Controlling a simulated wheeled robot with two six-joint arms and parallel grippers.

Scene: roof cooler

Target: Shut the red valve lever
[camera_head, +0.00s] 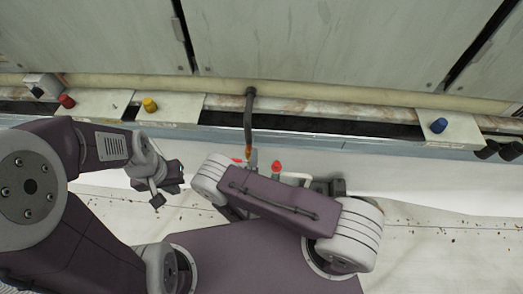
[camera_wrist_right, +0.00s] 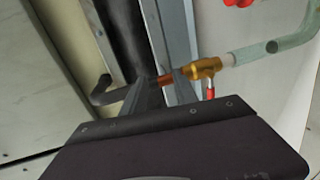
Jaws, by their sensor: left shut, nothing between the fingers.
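In the right wrist view a brass valve (camera_wrist_right: 207,67) sits on a pipe, with a small red lever (camera_wrist_right: 211,88) pointing down the picture from it, roughly across the pipe. My right gripper (camera_wrist_right: 162,76) has its two grey fingers apart, to the left of the valve and near the copper pipe. No contact with the lever shows. In the head view a red part (camera_head: 276,167) shows just above my right arm, which hides most of its own gripper. My left gripper (camera_head: 173,178) is shut and empty, further left, apart from the valve.
A dark vertical pipe (camera_head: 248,120) comes down from a long horizontal pipe (camera_head: 300,107). Red (camera_head: 66,101), yellow (camera_head: 150,104) and blue (camera_head: 438,125) knobs sit on pale plates along the ledge. Another red part (camera_wrist_right: 238,2) is at the wrist view's top edge. Pale floor lies at right.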

